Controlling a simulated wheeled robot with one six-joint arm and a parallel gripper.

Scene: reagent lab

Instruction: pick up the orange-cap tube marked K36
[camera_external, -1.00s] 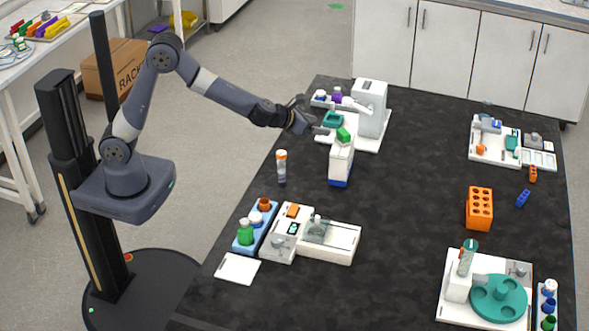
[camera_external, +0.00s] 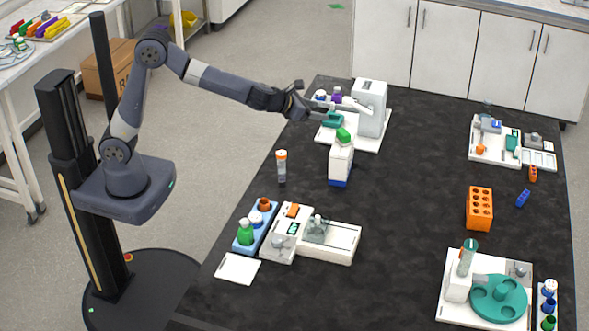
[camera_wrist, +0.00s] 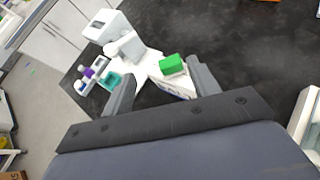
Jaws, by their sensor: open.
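The orange-cap tube (camera_external: 281,167) stands upright on the dark table near its left edge, in the external view. It has a clear body with a grey lower part; its marking is too small to read. My gripper (camera_external: 305,106) is in the air beyond the tube, up and to the right of it in the picture, near the white device at the back. In the wrist view, my gripper (camera_wrist: 161,88) has its fingers spread wide with nothing held between them. I do not see the tube in the wrist view.
A blue rack (camera_external: 256,228) and a white balance-like instrument (camera_external: 330,242) lie in front. The table's middle is clear.

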